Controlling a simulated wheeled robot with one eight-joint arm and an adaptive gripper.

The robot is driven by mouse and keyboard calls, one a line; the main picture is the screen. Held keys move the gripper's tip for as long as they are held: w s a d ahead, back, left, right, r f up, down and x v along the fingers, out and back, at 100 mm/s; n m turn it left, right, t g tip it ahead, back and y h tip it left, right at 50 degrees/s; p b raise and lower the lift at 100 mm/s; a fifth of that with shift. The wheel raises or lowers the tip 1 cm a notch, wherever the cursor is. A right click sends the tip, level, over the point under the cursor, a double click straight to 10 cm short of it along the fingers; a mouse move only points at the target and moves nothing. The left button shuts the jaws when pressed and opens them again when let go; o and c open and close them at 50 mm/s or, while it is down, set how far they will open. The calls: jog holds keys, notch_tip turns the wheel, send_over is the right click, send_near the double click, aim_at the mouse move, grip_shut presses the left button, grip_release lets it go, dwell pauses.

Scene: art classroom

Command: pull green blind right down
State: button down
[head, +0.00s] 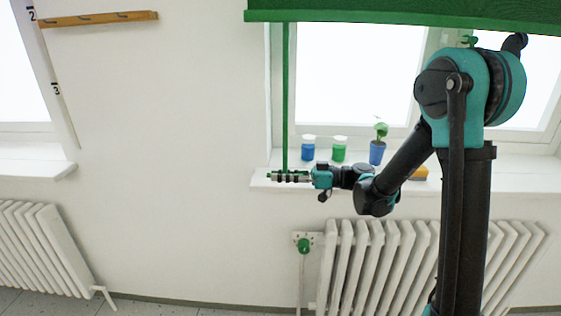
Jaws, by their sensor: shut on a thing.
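The green blind (400,14) hangs across the top of the window at the right in the head view, its lower edge above most of the pane. A green pull strap (286,95) runs straight down from the blind's left part to the sill's level. My gripper (279,177) is at the lower end of this strap, just in front of the window sill, and is shut on a green piece there. The fingers hide most of that piece. My arm reaches in from the right and covers part of the window and blind.
On the window sill (262,181) stand a blue jar (308,147), a green jar (339,149) and a plant in a blue pot (377,152). A yellow thing (419,173) lies behind my arm. A white radiator (375,265) with a green valve knob (303,245) is below.

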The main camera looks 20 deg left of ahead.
jog(key=shift+f, duration=0.75)
jog(key=shift+w, duration=0.1)
jog(key=c, duration=1.5)
grip_release()
jog(key=shift+c, duration=0.2)
jog(key=v, duration=1.2)
